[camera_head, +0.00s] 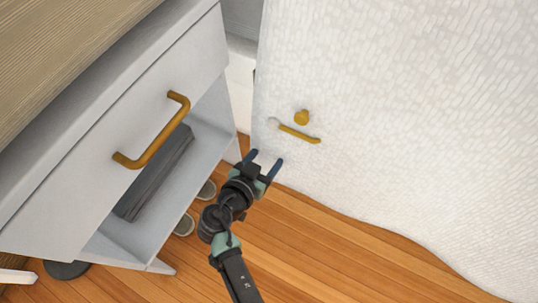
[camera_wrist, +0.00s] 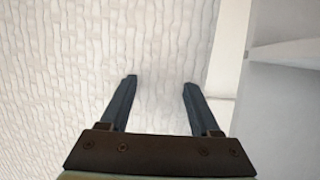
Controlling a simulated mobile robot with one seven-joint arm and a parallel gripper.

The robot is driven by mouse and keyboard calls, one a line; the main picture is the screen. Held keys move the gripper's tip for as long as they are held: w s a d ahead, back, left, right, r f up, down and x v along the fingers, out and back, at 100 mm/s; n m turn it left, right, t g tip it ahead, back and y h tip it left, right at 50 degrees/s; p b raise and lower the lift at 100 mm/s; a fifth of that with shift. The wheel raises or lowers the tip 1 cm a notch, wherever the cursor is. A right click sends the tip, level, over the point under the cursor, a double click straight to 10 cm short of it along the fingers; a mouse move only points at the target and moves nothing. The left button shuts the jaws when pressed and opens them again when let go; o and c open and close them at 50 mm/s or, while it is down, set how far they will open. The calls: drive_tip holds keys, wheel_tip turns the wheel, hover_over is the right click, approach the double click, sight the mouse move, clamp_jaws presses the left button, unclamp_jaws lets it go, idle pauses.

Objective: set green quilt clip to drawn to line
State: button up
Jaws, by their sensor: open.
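A white, wavy-textured quilt-like sheet (camera_head: 410,110) hangs over the right half of the head view. On it are a round gold knob (camera_head: 302,117) and, just below, a slim gold bar (camera_head: 300,134) with a pale round left end. I see no green clip; I cannot tell whether these gold parts belong to it. My gripper (camera_head: 265,158) is open and empty, below and left of the bar and apart from it. In the wrist view, my gripper (camera_wrist: 159,82) has its fingers spread before the white textured sheet (camera_wrist: 95,60), with no knob or bar in sight.
A grey cabinet (camera_head: 75,170) with a gold drawer handle (camera_head: 152,135) stands close on the left. A dark flat object (camera_head: 155,172) lies on its open shelf. Shoes (camera_head: 184,224) sit on the wooden floor (camera_head: 330,255), which is clear at lower right.

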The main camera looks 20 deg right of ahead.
clamp_jaws()
idle(0.4)
idle(1.1)
